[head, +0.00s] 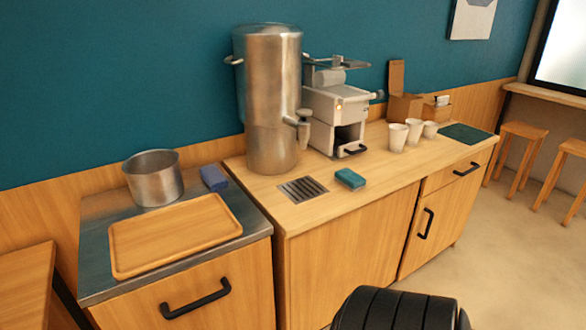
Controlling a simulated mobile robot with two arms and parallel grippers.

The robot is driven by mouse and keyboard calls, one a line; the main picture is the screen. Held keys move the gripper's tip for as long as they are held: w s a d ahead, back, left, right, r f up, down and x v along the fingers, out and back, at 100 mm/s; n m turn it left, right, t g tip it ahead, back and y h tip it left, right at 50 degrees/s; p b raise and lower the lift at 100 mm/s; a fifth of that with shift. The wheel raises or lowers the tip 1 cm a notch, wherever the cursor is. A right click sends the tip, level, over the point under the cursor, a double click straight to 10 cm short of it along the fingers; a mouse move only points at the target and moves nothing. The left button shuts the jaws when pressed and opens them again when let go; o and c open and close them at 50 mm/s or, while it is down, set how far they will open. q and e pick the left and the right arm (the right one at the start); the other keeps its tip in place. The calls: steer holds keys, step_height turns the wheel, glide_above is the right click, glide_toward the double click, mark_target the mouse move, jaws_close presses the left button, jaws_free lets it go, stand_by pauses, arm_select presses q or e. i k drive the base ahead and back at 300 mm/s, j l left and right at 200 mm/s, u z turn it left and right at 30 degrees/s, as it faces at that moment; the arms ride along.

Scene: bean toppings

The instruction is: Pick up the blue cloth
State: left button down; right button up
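A small blue folded item (214,178), which looks like the blue cloth, lies on the grey metal top of the left counter. It is just right of a steel pot and behind a wooden tray. A teal, sponge-like block (350,179) with a darker underside lies on the wooden counter, right of a drain grate. Neither gripper shows in the head view, and nothing is touching the blue item or the teal block.
The steel pot (153,178) and wooden tray (173,235) crowd the left counter (92,256). A tall metal urn (268,100), white machine (335,110), several white cups and a dark green mat (465,133) stand along the wooden counter. Stools are at right. Floor in front is clear.

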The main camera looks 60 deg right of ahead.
mark_target(214, 177)
steer(key=z, duration=1.45)
steer(key=i+l, duration=0.1)
steer(key=l, duration=0.55)
